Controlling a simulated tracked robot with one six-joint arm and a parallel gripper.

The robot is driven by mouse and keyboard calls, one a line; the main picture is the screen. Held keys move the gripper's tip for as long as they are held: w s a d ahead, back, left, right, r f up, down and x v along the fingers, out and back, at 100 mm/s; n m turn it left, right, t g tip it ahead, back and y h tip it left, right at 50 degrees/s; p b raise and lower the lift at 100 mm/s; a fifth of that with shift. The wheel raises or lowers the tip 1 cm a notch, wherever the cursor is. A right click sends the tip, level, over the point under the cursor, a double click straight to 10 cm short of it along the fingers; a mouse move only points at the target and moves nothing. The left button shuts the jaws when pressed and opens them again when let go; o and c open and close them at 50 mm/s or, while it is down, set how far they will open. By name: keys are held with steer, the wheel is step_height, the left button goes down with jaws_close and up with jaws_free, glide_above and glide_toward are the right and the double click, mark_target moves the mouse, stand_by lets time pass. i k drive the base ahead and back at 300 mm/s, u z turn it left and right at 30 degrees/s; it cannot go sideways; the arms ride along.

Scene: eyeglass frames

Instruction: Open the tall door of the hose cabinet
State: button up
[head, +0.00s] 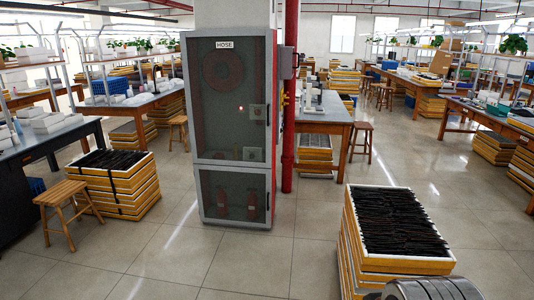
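The hose cabinet (280,130) stands upright near the middle of the head view, with grey-framed front doors and red sides. Its tall upper door (225,110) has a dark see-through panel and a white HOSE label (224,44) at the top. The tall door looks shut. A round hose reel (222,71) shows dimly behind the panel. My gripper is not in view.
Stacked yellow trays of dark frames (352,240) stand at the front right, and another stack (112,182) at the left. A stool (70,207) is at the far left. A red pipe (290,120) runs beside the cabinet's right. The floor (215,262) before the cabinet is clear.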

mark_target(268, 32)
steer(key=u, duration=0.2)
steer(key=i, duration=2.25)
steer(key=u, duration=0.45)
steer(key=i, duration=1.45)
steer(key=u, duration=0.2)
